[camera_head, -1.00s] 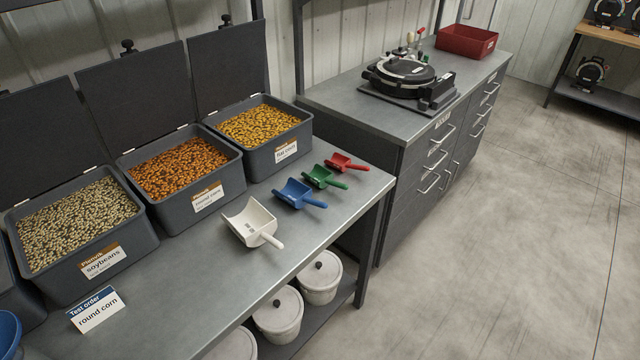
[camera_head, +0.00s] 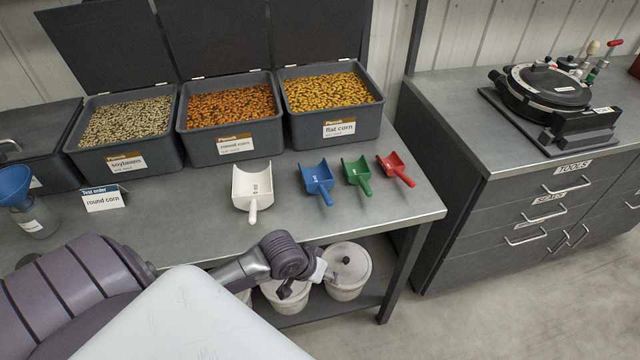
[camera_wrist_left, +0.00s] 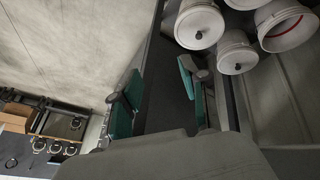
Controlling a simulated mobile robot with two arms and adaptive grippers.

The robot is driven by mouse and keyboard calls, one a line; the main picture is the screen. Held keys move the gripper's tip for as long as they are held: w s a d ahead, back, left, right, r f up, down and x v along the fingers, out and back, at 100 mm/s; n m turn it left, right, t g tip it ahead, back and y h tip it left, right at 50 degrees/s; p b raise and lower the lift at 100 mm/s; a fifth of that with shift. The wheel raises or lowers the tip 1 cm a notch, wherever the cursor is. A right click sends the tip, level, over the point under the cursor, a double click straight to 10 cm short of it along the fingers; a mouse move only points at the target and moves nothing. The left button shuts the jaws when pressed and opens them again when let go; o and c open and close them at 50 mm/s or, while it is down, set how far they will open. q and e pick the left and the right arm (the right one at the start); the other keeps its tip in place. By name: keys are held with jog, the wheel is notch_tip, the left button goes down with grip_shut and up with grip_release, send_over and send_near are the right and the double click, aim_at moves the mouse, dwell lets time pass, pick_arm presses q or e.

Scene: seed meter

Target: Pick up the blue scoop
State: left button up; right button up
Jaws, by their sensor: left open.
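The blue scoop (camera_head: 318,180) lies on the grey metal bench (camera_head: 215,232), its handle toward the front edge. It sits between a larger white scoop (camera_head: 252,190) and a green scoop (camera_head: 357,174); a red scoop (camera_head: 396,166) lies at the far right of the row. My left gripper (camera_head: 320,272) is low in front of the bench edge, below and apart from the blue scoop. In the left wrist view its two teal-padded fingers (camera_wrist_left: 163,92) are spread with nothing between them. The blue scoop is not seen there. My right gripper is out of view.
Open bins of soybeans (camera_head: 122,162), round corn (camera_head: 233,143) and flat corn (camera_head: 338,128) stand behind the scoops. A round corn order card (camera_head: 103,199) stands at left. Lidded white buckets (camera_head: 346,270) sit on the lower shelf. A drawer cabinet (camera_head: 520,205) stands at right.

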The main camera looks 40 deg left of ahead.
pick_arm(q)
notch_tip(320, 180, up, 11)
jog(key=d+h, duration=0.1)
jog(key=n, duration=1.1)
send_near(325, 196)
jog(key=x, duration=0.5)
jog(key=shift+w+f, duration=0.1)
jog(key=shift+w, duration=0.15)
jog(key=shift+t, duration=0.3)
jog(key=x, duration=0.5)
jog(key=shift+s+d+f+p, duration=0.1)
jog(key=shift+d+f+p, duration=0.05)
jog(key=shift+f+p, duration=0.25)
grip_shut()
